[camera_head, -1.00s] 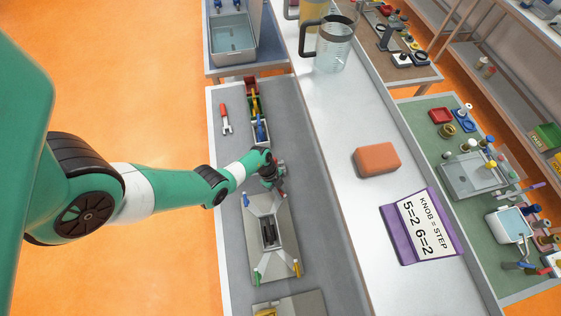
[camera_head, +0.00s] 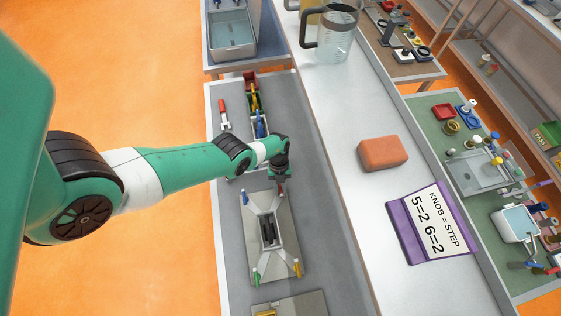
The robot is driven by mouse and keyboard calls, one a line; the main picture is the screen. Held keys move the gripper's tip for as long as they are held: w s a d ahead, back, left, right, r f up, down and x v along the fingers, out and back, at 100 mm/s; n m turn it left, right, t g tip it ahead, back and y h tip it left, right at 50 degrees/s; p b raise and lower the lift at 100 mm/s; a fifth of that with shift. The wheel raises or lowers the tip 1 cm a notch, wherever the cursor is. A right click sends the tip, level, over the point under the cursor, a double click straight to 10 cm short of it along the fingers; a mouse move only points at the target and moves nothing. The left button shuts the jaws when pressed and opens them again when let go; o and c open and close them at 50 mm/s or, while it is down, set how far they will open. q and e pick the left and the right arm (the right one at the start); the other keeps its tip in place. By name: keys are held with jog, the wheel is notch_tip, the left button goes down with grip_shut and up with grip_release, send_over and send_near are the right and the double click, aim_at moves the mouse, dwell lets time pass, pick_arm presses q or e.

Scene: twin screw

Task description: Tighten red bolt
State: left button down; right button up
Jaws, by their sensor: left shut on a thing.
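A grey fixture plate (camera_head: 284,240) lies on the grey bench, with coloured bolts at its corners. The red bolt (camera_head: 281,188) is at the far right corner, mostly hidden under my left gripper (camera_head: 281,182). The gripper points down over that corner and is shut on the red bolt; its fingertips are small and partly hidden. The blue bolt (camera_head: 245,198), green bolt (camera_head: 256,278) and yellow bolt (camera_head: 297,269) are at the other corners. My right gripper is not in view.
A narrow tray (camera_head: 266,131) with coloured tools and a loose red-handled tool (camera_head: 224,111) are behind the plate. To the right, a white shelf holds a glass jug (camera_head: 334,38), an orange block (camera_head: 382,154) and a purple-edged sign (camera_head: 428,226).

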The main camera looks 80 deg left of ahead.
pick_arm(q)
jog(key=shift+r+m, duration=0.1)
jog(key=shift+m, duration=0.2)
jog(key=c, duration=0.8)
grip_release()
jog(key=shift+r, duration=0.1)
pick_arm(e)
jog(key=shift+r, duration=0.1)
